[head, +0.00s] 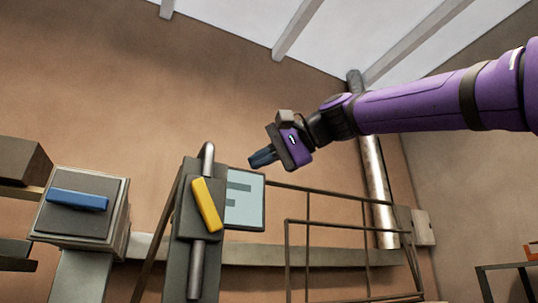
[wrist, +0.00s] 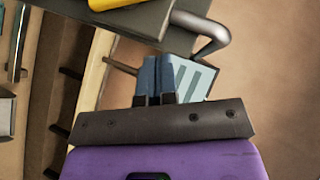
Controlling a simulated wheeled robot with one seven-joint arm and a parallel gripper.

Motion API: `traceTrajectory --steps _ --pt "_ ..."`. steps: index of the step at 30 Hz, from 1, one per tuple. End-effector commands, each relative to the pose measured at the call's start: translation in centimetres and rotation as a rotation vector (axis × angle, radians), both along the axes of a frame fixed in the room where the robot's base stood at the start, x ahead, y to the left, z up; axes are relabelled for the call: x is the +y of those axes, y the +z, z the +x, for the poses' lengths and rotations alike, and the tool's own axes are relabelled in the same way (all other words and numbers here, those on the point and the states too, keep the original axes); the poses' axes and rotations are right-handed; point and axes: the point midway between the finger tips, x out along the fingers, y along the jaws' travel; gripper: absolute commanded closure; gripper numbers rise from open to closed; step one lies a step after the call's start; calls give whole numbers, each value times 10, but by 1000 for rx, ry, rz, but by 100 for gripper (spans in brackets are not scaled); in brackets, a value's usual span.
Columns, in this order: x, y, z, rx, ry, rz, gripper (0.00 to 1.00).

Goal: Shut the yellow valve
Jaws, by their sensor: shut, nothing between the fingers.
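The yellow valve handle (head: 207,205) is a flat bar on a dark upright panel (head: 186,258) with a metal pipe (head: 197,270) running along it. In the head view the handle stands near upright, its top leaning left. In the wrist view only part of the yellow handle (wrist: 112,3) shows at the top edge. My gripper (head: 262,157) is shut and empty, with its blue fingers together. It is above and to the right of the handle, apart from it. In the wrist view the fingertips (wrist: 164,62) are beside the bent pipe (wrist: 208,30).
A pale blue sign (head: 244,199) is right behind the valve panel. A box with a blue handle (head: 78,200) stands at the left. A metal railing (head: 330,222) runs to the right, and a thick pipe (head: 377,185) rises behind it. Open air surrounds my gripper.

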Motion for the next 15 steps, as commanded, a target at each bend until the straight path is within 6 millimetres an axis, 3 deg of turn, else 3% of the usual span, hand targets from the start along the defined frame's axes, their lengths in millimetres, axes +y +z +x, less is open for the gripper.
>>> traceTrajectory --steps 8,15 --pt "49 -19 14 3 4 -1 100" --pt "71 -32 0 2 3 0 100"
